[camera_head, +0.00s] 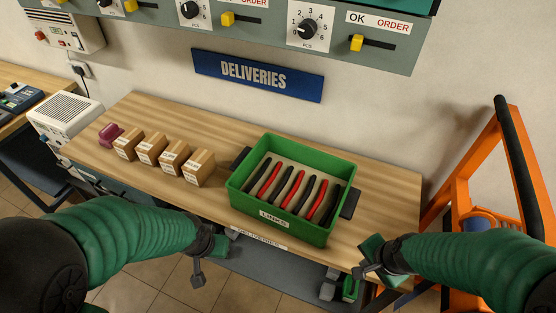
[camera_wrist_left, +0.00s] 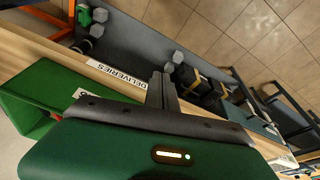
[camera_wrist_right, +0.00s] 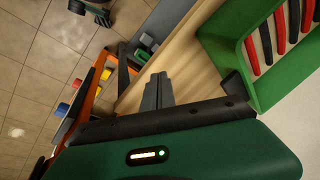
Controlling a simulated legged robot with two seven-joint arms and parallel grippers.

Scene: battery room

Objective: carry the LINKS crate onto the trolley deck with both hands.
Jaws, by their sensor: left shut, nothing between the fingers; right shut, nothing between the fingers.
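The green LINKS crate (camera_head: 282,222) stands on the wooden deliveries bench and holds several red and black links. It has a dark handle on its left and right ends. My left gripper (camera_head: 198,278) is shut and empty, in front of the bench edge, left of the crate; its fingers show in the left wrist view (camera_wrist_left: 162,88). My right gripper (camera_head: 362,270) is shut and empty, right of and in front of the crate; its fingers show in the right wrist view (camera_wrist_right: 157,90). Neither touches the crate. An orange frame (camera_head: 462,172) at the right seems part of the trolley; its deck is hidden.
Several small cardboard boxes (camera_head: 197,167) and a purple object (camera_head: 110,135) stand on the bench (camera_head: 345,178), left of the crate. A blue DELIVERIES sign (camera_head: 258,76) hangs behind. A panel with dials (camera_head: 310,28) overhangs the bench. Items lie on a grey shelf (camera_head: 270,266) below.

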